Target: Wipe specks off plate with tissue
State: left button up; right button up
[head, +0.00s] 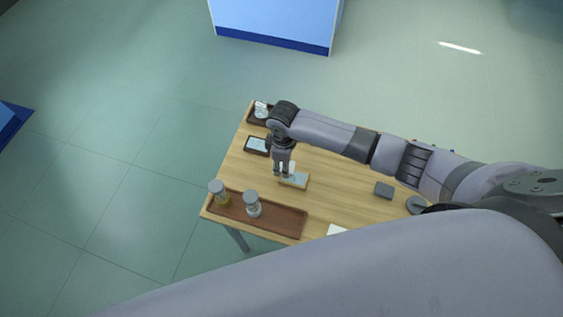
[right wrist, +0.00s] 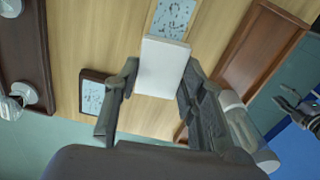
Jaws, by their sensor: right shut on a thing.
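My right gripper (head: 284,173) is shut on a white, block-like tissue (right wrist: 162,67), held between its two fingers. In the head view the tissue (head: 292,167) is small, over the plate. The pale plate (head: 297,181) sits on a light wood base. In the right wrist view the plate (right wrist: 173,17) carries several dark specks and is partly hidden by the tissue. I cannot tell whether the tissue touches it. My left gripper (right wrist: 293,103) shows at the right edge of the right wrist view, its dark fingers apart and empty; it is outside the head view.
A second speckled plate in a dark frame (head: 248,150) lies behind. A brown tray (head: 285,224) at the front left holds two lidded jars (head: 217,190) (head: 253,207). A dark tray (head: 251,119) with glassware is at the far end. A small grey block (head: 384,190) stands right.

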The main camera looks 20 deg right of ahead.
jog(key=shift+w+r+p, duration=0.1)
jog(key=shift+r+p, duration=0.25)
jog(key=shift+r, duration=0.3)
jog(key=shift+w+a+r+p, duration=0.25)
jog(key=shift+r+p, duration=0.1)
jog(key=shift+r, duration=0.5)
jog(key=shift+s+d+r, duration=0.15)
jog(key=shift+s+r, duration=0.15)
jog(key=shift+s, duration=0.05)
pick_arm(q)
jog(key=shift+s+a+r, duration=0.2)
jog(key=shift+s+r, duration=0.1)
jog(key=shift+r, duration=0.3)
jog(key=shift+s+a+r, duration=0.2)
jog(key=shift+s+r, duration=0.05)
jog(key=shift+r, duration=0.35)
jog(key=shift+w, duration=0.2)
pick_arm(e)
jog(key=shift+w+f, duration=0.1)
jog(key=shift+w, duration=0.15)
